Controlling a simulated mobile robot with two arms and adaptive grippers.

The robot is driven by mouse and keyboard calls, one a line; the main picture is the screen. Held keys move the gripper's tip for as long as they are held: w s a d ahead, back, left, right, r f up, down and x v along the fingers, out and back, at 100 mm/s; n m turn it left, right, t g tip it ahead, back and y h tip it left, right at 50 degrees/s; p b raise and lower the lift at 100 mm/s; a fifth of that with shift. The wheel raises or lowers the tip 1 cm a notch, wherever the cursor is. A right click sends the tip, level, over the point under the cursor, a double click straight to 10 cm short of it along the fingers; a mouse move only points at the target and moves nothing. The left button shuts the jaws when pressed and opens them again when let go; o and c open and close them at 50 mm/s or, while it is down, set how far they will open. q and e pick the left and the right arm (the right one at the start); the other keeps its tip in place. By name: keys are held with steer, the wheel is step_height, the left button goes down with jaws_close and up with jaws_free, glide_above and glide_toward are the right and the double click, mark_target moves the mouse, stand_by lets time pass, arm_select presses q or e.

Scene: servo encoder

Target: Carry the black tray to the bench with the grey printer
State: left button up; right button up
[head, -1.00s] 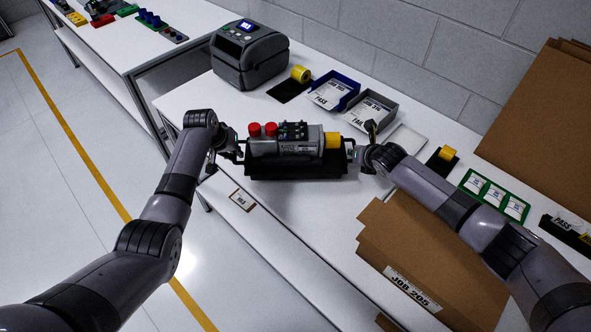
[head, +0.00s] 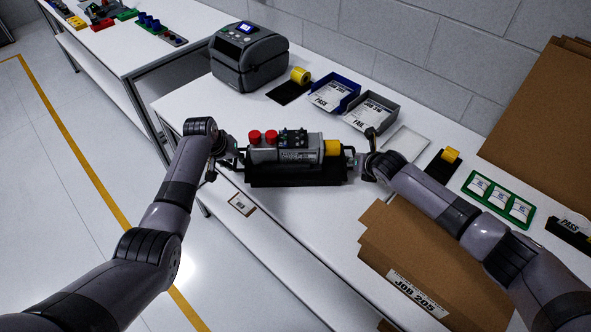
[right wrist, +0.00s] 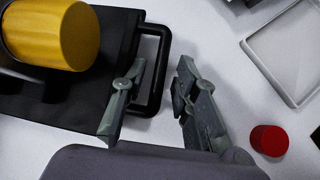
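The black tray (head: 290,183) rests on the white bench with the grey printer (head: 248,56). It carries a grey cylindrical servo unit (head: 290,153) with red caps and a yellow end. My left gripper (head: 231,152) is at the tray's left end, beside its handle; its finger gap is too small to read. My right gripper (head: 364,164) is at the right end. In the right wrist view the right gripper (right wrist: 155,100) has its fingers spread, one on each side of the black tray handle (right wrist: 158,65), with visible gaps.
A blue bin (head: 336,92), a grey bin (head: 371,114) and a yellow roll (head: 301,75) stand behind the tray. A cardboard box (head: 425,255) stands front right. A red cylinder (right wrist: 270,140) is near my right gripper. Another bench (head: 130,45) is at the left.

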arm_select(q)
steer(key=shift+d, duration=0.1)
arm_select(e)
steer(key=shift+a, duration=0.1)
arm_select(q)
steer(key=shift+s+r, duration=0.15)
steer(key=shift+r, duration=0.3)
steer(key=v, duration=0.7)
arm_select(e)
steer(key=v, duration=1.2)
